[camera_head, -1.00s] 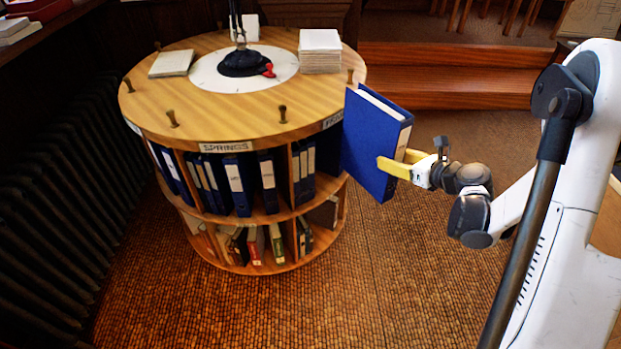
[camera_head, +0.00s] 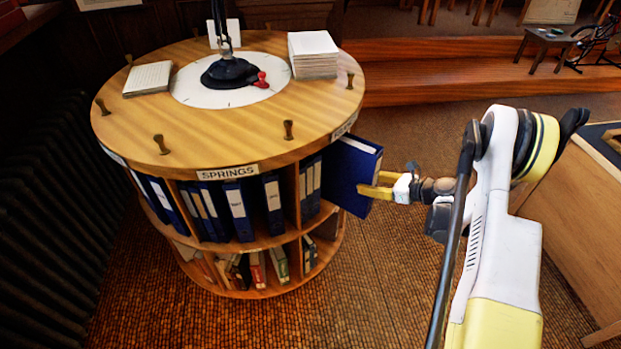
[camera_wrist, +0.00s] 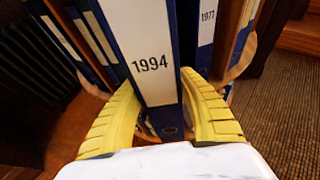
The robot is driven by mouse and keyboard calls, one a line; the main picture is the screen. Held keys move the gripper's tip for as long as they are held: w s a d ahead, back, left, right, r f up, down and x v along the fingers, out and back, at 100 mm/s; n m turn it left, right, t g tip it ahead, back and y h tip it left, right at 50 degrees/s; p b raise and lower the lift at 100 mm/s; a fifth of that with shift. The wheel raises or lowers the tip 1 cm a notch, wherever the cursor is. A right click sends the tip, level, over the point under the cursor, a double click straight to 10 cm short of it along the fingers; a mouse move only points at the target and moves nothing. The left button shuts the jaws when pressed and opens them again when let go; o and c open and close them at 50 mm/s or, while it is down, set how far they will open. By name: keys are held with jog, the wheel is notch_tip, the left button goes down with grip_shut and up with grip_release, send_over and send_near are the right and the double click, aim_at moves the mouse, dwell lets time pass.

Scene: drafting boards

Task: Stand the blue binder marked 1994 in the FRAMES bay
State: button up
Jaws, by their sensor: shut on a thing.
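The blue binder (camera_head: 345,178) is upright at the right side of the round shelf unit, its inner end at the upper-tier opening. How deep it reaches inside I cannot tell. Its white spine label reads 1994 in the wrist view (camera_wrist: 150,62). My gripper (camera_head: 372,186) is shut on its spine end, a yellow finger on each side; it also shows in the wrist view (camera_wrist: 160,82). The bay sign (camera_head: 345,125) above the binder is angled away and not readable now. A blue binder marked 1977 (camera_wrist: 207,22) stands to the right in the wrist view.
The SPRINGS bay (camera_head: 228,173) to the left holds several blue binders. A wooden divider (camera_head: 290,195) separates the bays. The lower tier holds mixed books. A lamp (camera_head: 229,70) and paper stacks (camera_head: 313,55) are on top. A desk (camera_head: 580,220) stands at right.

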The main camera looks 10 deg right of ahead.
aim_at(327, 170)
jog(key=w+a+b, duration=0.4)
jog(key=w+a, duration=0.6)
jog(key=shift+w+a, duration=0.25)
jog(key=shift+w, duration=0.05)
jog(key=f+b, duration=0.1)
jog(key=f, duration=0.1)
jog(key=f+b, duration=0.1)
jog(key=shift+w+a+f+b, duration=0.25)
jog(key=shift+w+f+b, duration=0.05)
jog(key=shift+w+f, duration=0.05)
jog(key=shift+r, duration=0.15)
jog(key=o, duration=1.1)
jog(key=shift+s, duration=0.1)
